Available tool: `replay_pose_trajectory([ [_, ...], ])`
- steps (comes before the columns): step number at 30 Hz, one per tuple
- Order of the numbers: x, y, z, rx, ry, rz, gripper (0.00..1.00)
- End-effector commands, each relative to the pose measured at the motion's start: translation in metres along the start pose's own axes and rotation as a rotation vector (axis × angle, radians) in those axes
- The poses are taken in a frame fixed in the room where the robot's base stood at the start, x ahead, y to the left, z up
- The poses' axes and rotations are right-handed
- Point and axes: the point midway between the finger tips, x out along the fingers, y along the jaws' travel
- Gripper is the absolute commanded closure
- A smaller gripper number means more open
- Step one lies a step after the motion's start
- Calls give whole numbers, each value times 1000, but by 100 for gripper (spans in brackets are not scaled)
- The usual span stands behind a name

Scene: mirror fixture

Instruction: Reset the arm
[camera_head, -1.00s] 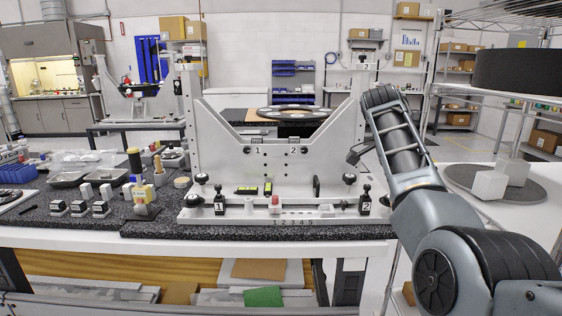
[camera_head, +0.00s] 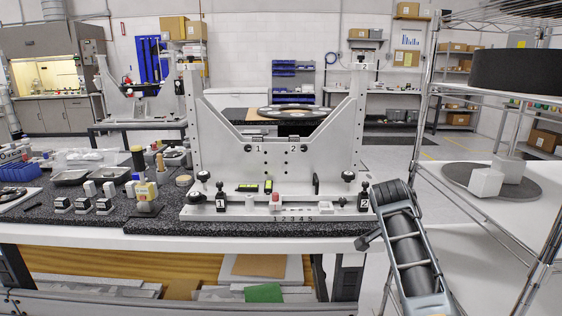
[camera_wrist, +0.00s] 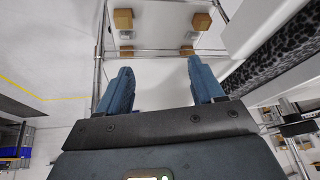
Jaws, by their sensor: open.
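My gripper (camera_wrist: 159,68) shows in the wrist view with its two blue fingers well apart and nothing between them. In the head view my arm is at the lower right, in front of the right end of the bench. Its links run down out of the picture, and I cannot make out the fingers clearly there. The grey mirror fixture (camera_head: 275,175) stands upright on the black speckled bench top (camera_head: 290,229), to the left of my arm. My gripper appears apart from it.
A wire rack (camera_head: 420,125) with a black disc (camera_head: 518,72) and white cubes (camera_head: 486,182) on its shelves stands at the right, close to my arm. Small parts and trays (camera_head: 70,178) lie on the bench at left. Open floor (camera_head: 398,150) lies beyond the bench.

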Motion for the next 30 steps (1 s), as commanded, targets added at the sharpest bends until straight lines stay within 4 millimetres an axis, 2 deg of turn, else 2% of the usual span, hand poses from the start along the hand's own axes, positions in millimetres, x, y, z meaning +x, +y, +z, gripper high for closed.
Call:
replay_pose_trajectory([
  [1,23,15,13,-38,9,-18,33],
  [6,75,56,48,-164,45,-116,33],
  [10,104,92,75,-260,75,-190,33],
  [15,128,144,109,-379,117,-287,33],
  [19,136,186,134,-465,151,-363,33],
  [23,134,229,158,-546,186,-437,33],
  [30,106,309,194,-675,260,-575,33],
])
